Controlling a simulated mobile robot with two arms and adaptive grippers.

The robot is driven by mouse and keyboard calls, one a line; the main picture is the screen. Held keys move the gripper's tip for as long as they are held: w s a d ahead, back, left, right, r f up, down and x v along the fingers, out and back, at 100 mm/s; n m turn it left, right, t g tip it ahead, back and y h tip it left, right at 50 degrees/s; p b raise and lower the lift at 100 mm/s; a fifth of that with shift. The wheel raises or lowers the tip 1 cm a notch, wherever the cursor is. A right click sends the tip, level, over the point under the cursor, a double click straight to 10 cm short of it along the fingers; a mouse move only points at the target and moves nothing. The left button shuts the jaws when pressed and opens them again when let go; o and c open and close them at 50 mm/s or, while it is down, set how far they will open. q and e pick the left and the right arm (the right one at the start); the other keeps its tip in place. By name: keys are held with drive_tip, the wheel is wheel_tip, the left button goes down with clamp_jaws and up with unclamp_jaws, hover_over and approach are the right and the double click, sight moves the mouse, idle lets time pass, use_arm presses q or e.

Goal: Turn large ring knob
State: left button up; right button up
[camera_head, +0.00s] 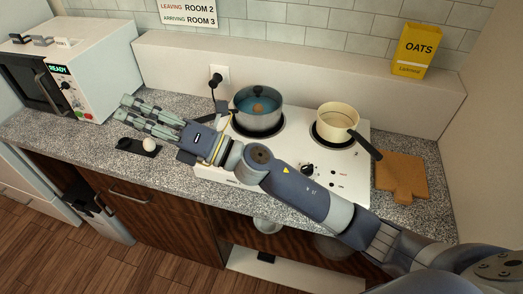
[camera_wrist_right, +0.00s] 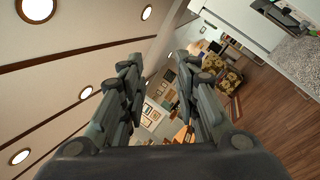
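A white two-ring hob (camera_head: 350,186) stands on the speckled counter. A black knob (camera_head: 307,169) shows on its front panel, just beyond my right forearm; the labels beside it are too small to read. My arm covers the front left part of the hob, so any knob there is hidden. My right gripper (camera_head: 127,110) is over the counter left of the hob, pointing left, away from the visible knob. In the right wrist view its two fingers (camera_wrist_right: 158,92) are apart with nothing between them. My left gripper is not in view.
A blue pot (camera_head: 258,118) stands on the left ring and a cream pan (camera_head: 337,122) on the right, its handle toward the front right. A cork board (camera_head: 402,176) lies to the right. A microwave (camera_head: 98,68) and a small black tray (camera_head: 128,146) are to the left.

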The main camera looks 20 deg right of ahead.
drive_tip(key=s+a+f+n+g+h, duration=0.35)
drive_tip(key=f+n+g, duration=0.35)
drive_tip(key=n+g, duration=0.5)
drive_tip(key=w+d+f+n+h, duration=0.2)
drive_tip(key=d+f+n+h, duration=0.25)
drive_tip(key=f, duration=0.25)
drive_tip(key=w+d+n+h, duration=0.1)
drive_tip(key=w+d+h, duration=0.25)
drive_tip(key=d, duration=0.45)
drive_tip(key=w+d+n+t+h, duration=0.15)
drive_tip(key=d+h, duration=0.25)
drive_tip(key=d, duration=0.5)
drive_tip(key=w+d+h, duration=0.3)
drive_tip(key=d+h, duration=0.1)
drive_tip(key=d, duration=0.4)
wheel_tip(320, 180, down, 10)
drive_tip(key=p, duration=0.4)
drive_tip(key=shift+s+r, duration=0.1)
drive_tip(key=shift+r, duration=0.05)
drive_tip(key=shift+f, duration=0.75)
clamp_jaws()
